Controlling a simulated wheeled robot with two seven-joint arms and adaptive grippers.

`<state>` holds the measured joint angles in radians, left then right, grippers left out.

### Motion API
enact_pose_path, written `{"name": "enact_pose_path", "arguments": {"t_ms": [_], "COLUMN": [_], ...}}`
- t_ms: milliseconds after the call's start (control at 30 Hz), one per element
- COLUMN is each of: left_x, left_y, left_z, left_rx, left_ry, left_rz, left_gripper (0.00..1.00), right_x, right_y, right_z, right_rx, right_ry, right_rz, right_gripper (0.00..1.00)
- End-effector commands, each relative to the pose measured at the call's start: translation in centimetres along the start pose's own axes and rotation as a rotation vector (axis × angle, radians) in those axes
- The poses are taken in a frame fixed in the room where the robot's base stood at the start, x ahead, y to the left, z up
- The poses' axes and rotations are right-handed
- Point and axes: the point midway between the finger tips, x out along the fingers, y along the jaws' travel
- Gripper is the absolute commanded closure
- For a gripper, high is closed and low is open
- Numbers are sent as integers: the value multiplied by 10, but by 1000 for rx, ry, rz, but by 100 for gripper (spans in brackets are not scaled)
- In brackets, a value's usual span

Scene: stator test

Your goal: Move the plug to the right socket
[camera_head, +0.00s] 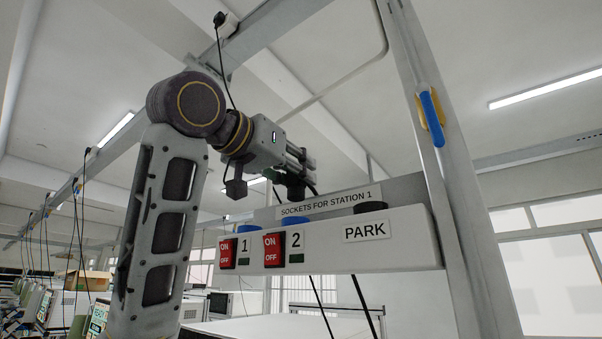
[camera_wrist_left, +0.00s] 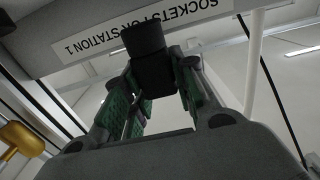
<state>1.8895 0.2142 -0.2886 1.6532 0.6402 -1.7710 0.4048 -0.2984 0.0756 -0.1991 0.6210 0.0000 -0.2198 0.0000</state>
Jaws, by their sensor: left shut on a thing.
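My left gripper (camera_head: 293,172) is shut on a black plug (camera_head: 296,190), above the socket box and roughly over the blue socket of number 2 (camera_head: 293,222). The plug appears apart from that socket; their depth difference is hard to judge. In the left wrist view, the dark plug (camera_wrist_left: 151,72) sits between the green-padded fingers. The blue socket of number 1 (camera_head: 248,229) is to the left, also showing only its rim. A black socket top (camera_head: 370,207) stands above the PARK label on the right. My right gripper is not in view.
The white socket box (camera_head: 405,240) carries red ON/OFF switches (camera_head: 274,250) and a sign (camera_head: 325,201). A grey post (camera_head: 445,170) with a blue and yellow handle (camera_head: 431,115) stands to the right. Black cables (camera_head: 362,305) hang below the box.

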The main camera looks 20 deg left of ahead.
Motion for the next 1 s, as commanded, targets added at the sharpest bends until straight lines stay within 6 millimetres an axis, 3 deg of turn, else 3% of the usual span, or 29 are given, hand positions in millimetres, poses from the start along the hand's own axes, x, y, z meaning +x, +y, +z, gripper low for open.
{"name": "enact_pose_path", "arguments": {"t_ms": [367,1000], "left_x": [1,1], "left_y": [0,0], "left_z": [2,25], "left_rx": [0,0], "left_ry": [-1,-1], "left_rz": [0,0], "left_gripper": [97,97], "right_x": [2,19], "right_y": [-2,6], "right_z": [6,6], "right_rx": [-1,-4], "right_ry": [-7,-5], "right_rz": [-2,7], "right_gripper": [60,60]}}
